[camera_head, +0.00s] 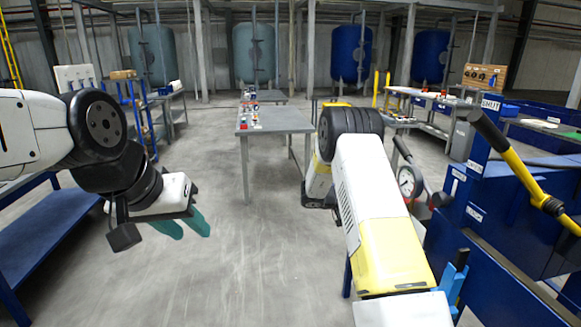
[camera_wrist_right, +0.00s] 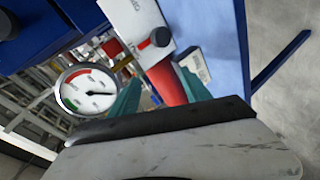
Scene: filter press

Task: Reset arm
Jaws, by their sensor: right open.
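My left gripper (camera_head: 188,228) hangs at the left over bare floor. Its two teal fingers stand apart with nothing between them. My right arm reaches forward at the right of the head view, beside the blue press. Its gripper is hidden there behind the arm. In the right wrist view my right gripper (camera_wrist_right: 160,92) is open, its teal fingers on either side of a red lever handle (camera_wrist_right: 168,84). Whether they touch the handle cannot be told. The handle joins a black and red pivot (camera_wrist_right: 160,37) on a light plate (camera_wrist_right: 140,22).
A round pressure gauge (camera_head: 408,183) is close to my right arm; it also shows in the right wrist view (camera_wrist_right: 88,90). The blue press (camera_head: 490,215) with a yellow bar (camera_head: 530,180) fills the right. A grey table (camera_head: 275,120) stands ahead. The middle floor is clear.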

